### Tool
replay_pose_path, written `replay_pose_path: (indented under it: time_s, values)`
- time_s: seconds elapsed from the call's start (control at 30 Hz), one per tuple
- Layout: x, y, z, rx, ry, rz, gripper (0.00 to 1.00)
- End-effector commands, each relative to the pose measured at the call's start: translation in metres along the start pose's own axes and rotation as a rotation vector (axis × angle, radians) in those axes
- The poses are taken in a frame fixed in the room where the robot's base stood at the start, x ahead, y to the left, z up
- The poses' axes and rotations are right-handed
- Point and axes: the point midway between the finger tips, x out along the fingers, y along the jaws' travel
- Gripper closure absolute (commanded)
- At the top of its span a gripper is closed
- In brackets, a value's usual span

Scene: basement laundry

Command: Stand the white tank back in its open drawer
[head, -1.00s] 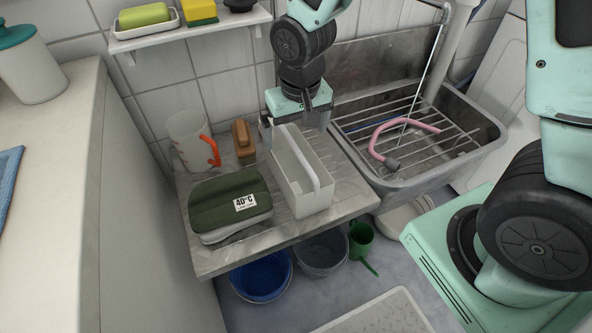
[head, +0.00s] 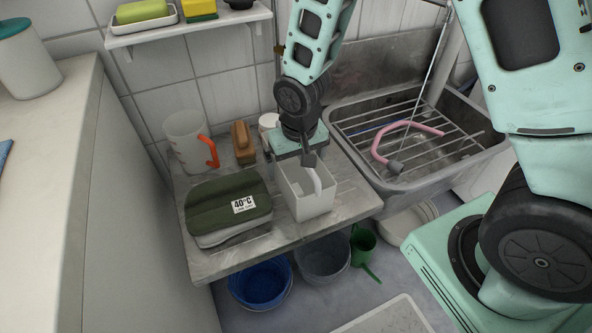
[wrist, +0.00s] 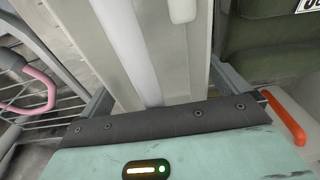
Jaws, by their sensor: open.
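The white tank (head: 308,206) is an open box with a handle bar along its top. It stands upright on the ribbed draining board (head: 345,205). My gripper (head: 299,160) points down over its back part, hiding that part in the head view. In the wrist view my gripper (wrist: 160,90) is open, with one finger on each side of the tank (wrist: 120,40). I cannot tell whether either finger touches it. No open drawer shows in these views.
A green pouch (head: 228,205) marked 40°C lies close left of the tank. A jug (head: 186,140), a brown brush (head: 243,145) and a small white jar (head: 268,125) stand behind. Right is the sink (head: 420,170) with rack and pink hose. Buckets (head: 262,285) stand below.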

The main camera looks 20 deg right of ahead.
Motion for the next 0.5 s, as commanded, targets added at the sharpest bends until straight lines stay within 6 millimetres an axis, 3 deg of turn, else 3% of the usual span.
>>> replay_pose_path:
  time_s: [0.07,0.23,0.3,0.5]
  values:
    - [-0.0003,0.0000,-0.0001,0.000,0.000,0.000,0.03]
    - [-0.0004,0.0000,0.0000,0.000,0.000,0.000,0.50]
    - [-0.0007,0.0000,-0.0003,0.000,0.000,0.000,0.55]
    - [-0.0023,0.0000,-0.0006,0.000,0.001,0.000,0.55]
